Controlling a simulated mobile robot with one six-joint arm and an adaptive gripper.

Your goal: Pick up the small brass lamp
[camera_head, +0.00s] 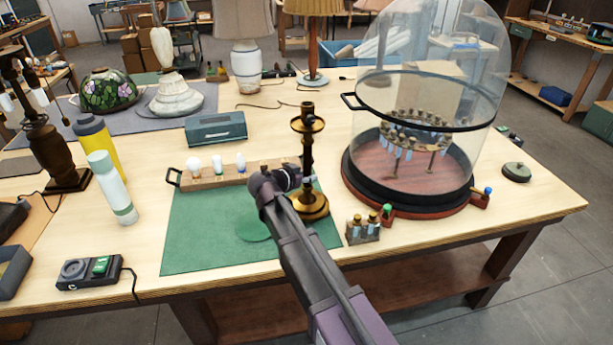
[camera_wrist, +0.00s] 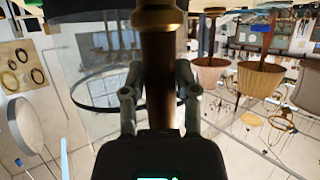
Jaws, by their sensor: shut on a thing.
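The small brass lamp (camera_head: 308,150) stands upright near the middle of the workbench, its round base (camera_head: 313,206) over the right side of the green mat (camera_head: 205,235). I cannot tell whether the base touches the mat. My gripper (camera_wrist: 160,92) is shut on the lamp's stem, with one finger on each side. In the wrist view the stem (camera_wrist: 160,60) runs up between the fingers to a brass collar. In the head view my arm comes from the lower right, and my wrist hides most of the fingers.
A glass dome (camera_head: 430,95) on a dark round base stands close to the right. A small rack of brass parts (camera_head: 363,231) sits in front of it. A wooden bulb tray (camera_head: 222,180) lies to the left, with a teal box (camera_head: 215,129) behind. The mat's front left is clear.

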